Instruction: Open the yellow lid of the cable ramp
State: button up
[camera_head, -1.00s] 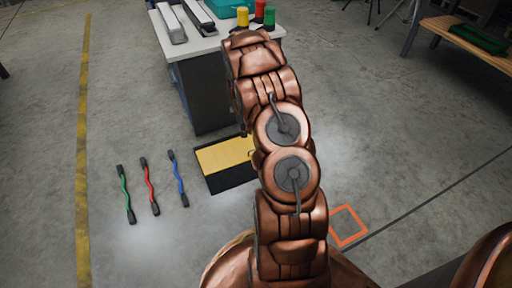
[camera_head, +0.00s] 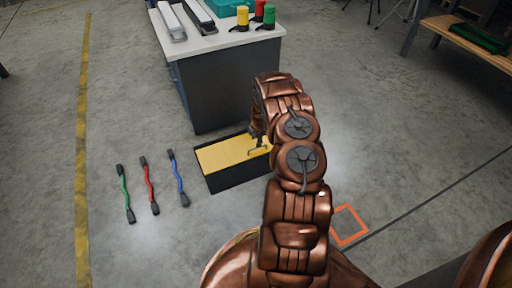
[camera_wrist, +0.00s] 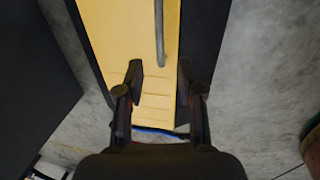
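The cable ramp (camera_head: 240,176) lies on the floor in front of the workbench, with a black body and a flat yellow lid (camera_head: 225,153). The lid looks closed. In the wrist view the yellow lid (camera_wrist: 108,35) runs away from my gripper, with the black body (camera_wrist: 205,35) to its right. A thin grey bar (camera_wrist: 160,35) shows over the lid, ahead of the fingers. My gripper (camera_head: 258,147) is low over the right part of the ramp, partly hidden by my arm. In the wrist view my gripper (camera_wrist: 160,75) is open, with nothing between its fingertips; contact with the lid cannot be told.
Green (camera_head: 125,194), red (camera_head: 150,186) and blue (camera_head: 178,178) cables lie left of the ramp. The workbench (camera_head: 215,88) stands close behind it. An orange square (camera_head: 348,225) is marked on the floor to the right. The floor further left is clear.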

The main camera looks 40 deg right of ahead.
aim_at(256, 148)
jog(key=f, duration=0.2)
jog(key=f+b, duration=0.1)
jog(key=f, duration=0.1)
jog(key=w+f+b, duration=0.1)
jog(key=f, duration=0.1)
jog(key=shift+d, duration=0.2)
grip_shut()
dwell(0.5)
